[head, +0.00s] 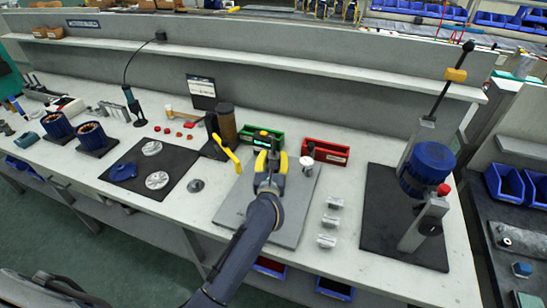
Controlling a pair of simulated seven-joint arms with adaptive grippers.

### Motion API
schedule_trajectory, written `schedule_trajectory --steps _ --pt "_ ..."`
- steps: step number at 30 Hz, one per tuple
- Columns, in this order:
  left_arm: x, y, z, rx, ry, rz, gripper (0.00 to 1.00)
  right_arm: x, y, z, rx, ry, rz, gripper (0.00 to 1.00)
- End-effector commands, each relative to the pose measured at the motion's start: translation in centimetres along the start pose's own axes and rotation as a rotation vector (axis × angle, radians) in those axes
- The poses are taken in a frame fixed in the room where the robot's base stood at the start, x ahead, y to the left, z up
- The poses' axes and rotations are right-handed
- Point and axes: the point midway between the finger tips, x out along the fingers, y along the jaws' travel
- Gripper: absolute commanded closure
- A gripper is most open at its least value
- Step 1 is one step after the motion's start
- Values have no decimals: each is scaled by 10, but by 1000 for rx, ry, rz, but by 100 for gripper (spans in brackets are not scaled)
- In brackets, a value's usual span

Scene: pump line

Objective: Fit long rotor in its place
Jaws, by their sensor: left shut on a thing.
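My left gripper (268,160), with yellow fingers, is over the far part of a grey plate (285,225) on the bench. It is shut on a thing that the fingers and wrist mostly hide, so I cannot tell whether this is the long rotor. A small silver cylinder with a dark top (307,164) stands just right of the gripper, apart from it. A blue motor housing (428,168) sits in a grey stand on a black mat at the right. Two blue ring-shaped housings (57,125) (92,135) stand at the left. My right gripper is not in view.
A green bin (262,137) and a red bin (326,151) stand behind the plate. Three small silver blocks (334,202) (331,221) (326,240) lie right of it. A yellow lever (229,156) rises close to the gripper's left. A black mat (130,157) holds silver discs.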

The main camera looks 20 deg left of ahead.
Motion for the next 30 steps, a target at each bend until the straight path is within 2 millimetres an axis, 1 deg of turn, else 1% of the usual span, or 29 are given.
schedule_trajectory --steps 24,30 --pt "0 0 -18 -1 -2 0 100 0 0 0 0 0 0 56" --pt "0 0 -19 0 -3 0 100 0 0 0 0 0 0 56"
